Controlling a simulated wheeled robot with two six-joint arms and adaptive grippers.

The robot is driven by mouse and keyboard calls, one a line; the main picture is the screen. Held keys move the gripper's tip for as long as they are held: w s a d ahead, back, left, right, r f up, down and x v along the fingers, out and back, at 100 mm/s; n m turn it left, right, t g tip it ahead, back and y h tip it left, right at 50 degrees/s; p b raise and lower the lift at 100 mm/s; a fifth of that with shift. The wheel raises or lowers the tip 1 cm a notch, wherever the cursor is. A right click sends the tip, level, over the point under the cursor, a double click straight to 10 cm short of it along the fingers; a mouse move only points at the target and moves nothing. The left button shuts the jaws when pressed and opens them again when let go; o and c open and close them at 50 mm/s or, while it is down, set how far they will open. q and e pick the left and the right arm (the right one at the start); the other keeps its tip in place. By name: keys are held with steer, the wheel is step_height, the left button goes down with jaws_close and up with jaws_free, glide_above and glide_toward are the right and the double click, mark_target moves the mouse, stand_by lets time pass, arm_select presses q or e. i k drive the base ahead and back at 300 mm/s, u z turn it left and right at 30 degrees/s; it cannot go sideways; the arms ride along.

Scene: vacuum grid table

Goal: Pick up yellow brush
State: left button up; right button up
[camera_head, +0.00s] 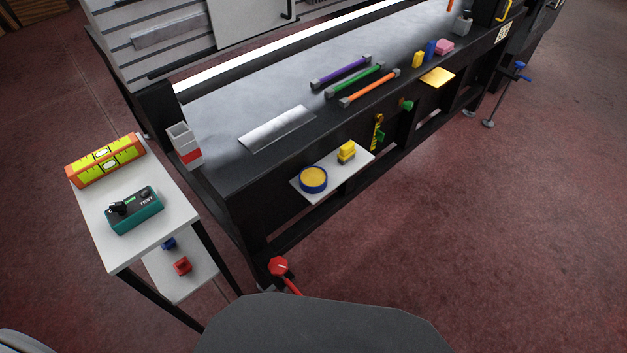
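A small yellow block-shaped item with a darker lower edge (346,151), possibly the yellow brush, sits on a white shelf (329,175) at the front of the dark table (240,184). A blue round tin with a yellow top (313,179) sits to its left on the same shelf. Another small yellow item (417,60) stands on the table's front edge farther back. I cannot tell for sure which yellow item is the brush. Neither of my grippers is in view.
Purple, green and orange bars (370,88) and a metal plate (276,128) lie on the table. A white side stand (176,219) at left holds a yellow level (105,160) and a green tester (135,211). A red knob (278,266) juts out low. The floor at right is mostly clear.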

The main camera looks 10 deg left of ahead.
mark_target(347, 151)
steer(key=z, duration=0.55)
steer(key=k, duration=0.65)
steer(key=z, duration=0.45)
steer(key=i, duration=0.8)
steer(key=u, duration=1.15)
steer(key=i, duration=0.75)
steer(key=u, duration=0.9)
